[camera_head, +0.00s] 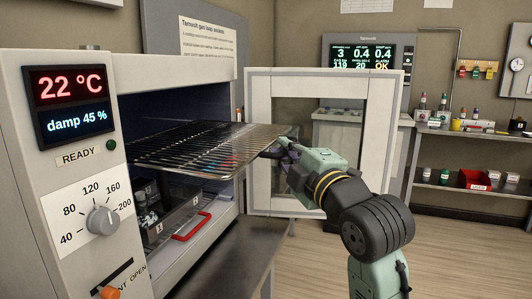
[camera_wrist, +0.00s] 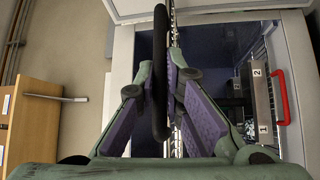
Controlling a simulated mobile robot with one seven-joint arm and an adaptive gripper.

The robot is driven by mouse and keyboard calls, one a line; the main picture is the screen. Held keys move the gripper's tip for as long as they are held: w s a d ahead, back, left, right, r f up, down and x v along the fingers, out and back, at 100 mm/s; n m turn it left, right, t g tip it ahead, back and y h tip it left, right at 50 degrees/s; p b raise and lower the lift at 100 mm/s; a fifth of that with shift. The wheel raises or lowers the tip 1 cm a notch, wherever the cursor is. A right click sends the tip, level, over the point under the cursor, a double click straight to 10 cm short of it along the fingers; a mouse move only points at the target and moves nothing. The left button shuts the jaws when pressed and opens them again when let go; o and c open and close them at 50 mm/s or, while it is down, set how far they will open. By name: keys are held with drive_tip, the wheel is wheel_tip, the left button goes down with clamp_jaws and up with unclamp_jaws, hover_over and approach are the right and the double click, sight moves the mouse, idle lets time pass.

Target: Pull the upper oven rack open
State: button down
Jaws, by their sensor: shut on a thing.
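The upper oven rack (camera_head: 210,146) is a flat wire grid that reaches out past the oven's opening in the head view. Its dark front handle (camera_head: 270,153) is partly hidden by my gripper (camera_head: 284,156). In the wrist view the handle is a thick black bar (camera_wrist: 159,50) running between the two purple-padded fingers of my gripper (camera_wrist: 160,84). My gripper is shut on this handle. The oven (camera_head: 180,78) is a pale cabinet, open at the front.
Below the rack is a container with numbered labels and a red handle (camera_head: 196,228); this handle also shows in the wrist view (camera_wrist: 280,95). A white-framed door (camera_head: 385,140) stands open behind my arm. Shelves (camera_head: 470,190) with bottles stand at the right. Wooden floor is clear in front.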

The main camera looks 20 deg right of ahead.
drive_tip(key=shift+s+d, duration=0.15)
drive_tip(key=c, duration=1.7)
unclamp_jaws()
drive_tip(key=s, duration=0.4)
drive_tip(key=s+d+f, duration=0.1)
drive_tip(key=s, duration=0.6)
drive_tip(key=shift+s+d+f, duration=0.35)
drive_tip(key=shift+s+d, duration=0.05)
